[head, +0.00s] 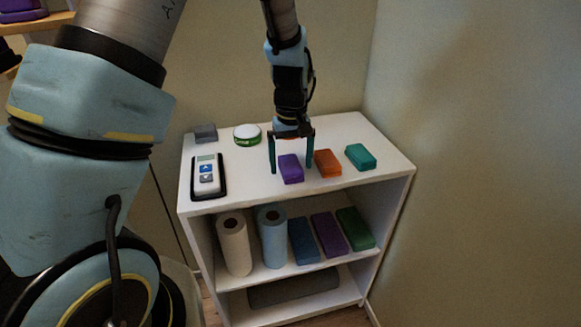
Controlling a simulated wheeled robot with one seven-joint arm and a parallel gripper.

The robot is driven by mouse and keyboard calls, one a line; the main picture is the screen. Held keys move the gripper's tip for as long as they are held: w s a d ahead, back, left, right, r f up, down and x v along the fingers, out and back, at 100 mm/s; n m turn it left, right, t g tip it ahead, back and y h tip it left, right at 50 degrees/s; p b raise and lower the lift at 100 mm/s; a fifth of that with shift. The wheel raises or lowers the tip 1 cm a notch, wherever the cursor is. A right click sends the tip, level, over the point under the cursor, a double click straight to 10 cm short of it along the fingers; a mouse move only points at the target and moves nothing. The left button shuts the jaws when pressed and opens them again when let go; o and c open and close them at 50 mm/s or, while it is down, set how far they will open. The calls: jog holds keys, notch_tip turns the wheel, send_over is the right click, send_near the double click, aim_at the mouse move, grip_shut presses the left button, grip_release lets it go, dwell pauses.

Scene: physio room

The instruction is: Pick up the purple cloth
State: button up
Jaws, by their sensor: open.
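A folded purple cloth (291,170) lies on the white shelf unit's top (238,186), near its front edge. My gripper (291,170) points down over it, with its two teal fingers apart. The left finger shows just left of the cloth and the right finger just right of it, between the purple cloth and an orange cloth (328,163). I cannot tell whether the fingers touch the cloth or how far down they reach beside it.
A teal cloth (361,157) lies right of the orange one. A remote-like device (208,177), a grey block (205,133) and a round green-and-white tub (247,135) stand at left. Rolls and more folded cloths fill the shelf below. A wall (480,150) rises at right.

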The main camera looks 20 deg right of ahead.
aim_at(292, 165)
jog(key=shift+c, duration=0.4)
jog(key=c, duration=1.3)
jog(key=shift+r, duration=0.15)
notch_tip(292, 165, up, 10)
jog(key=shift+f+b, duration=0.1)
jog(key=shift+b, duration=1)
